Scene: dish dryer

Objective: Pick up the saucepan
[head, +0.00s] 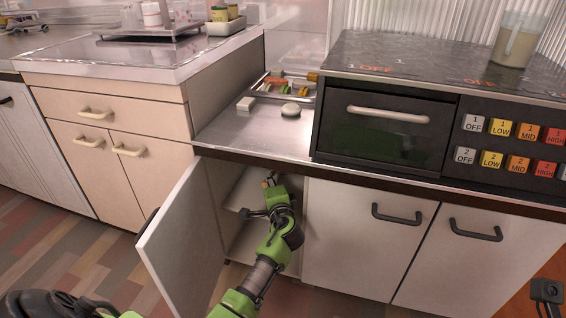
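No saucepan is clearly visible in the head view. A lower cabinet (236,180) stands open, with its white door (185,245) swung out to the left. My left gripper (268,184) is at the end of the green arm, inside the cabinet opening near a shelf. A small tan and dark thing shows at its tip, too small to make out. I cannot tell whether its fingers are open or shut. A dark part of my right gripper (547,290) shows at the bottom right edge, mostly cut off.
The steel counter (225,135) above the opening holds a round grey lid-like thing (291,110) and a tray of utensils (285,86). A black cooker (385,125) is to the right, with a jug (515,40) on top. The open door bounds the left side.

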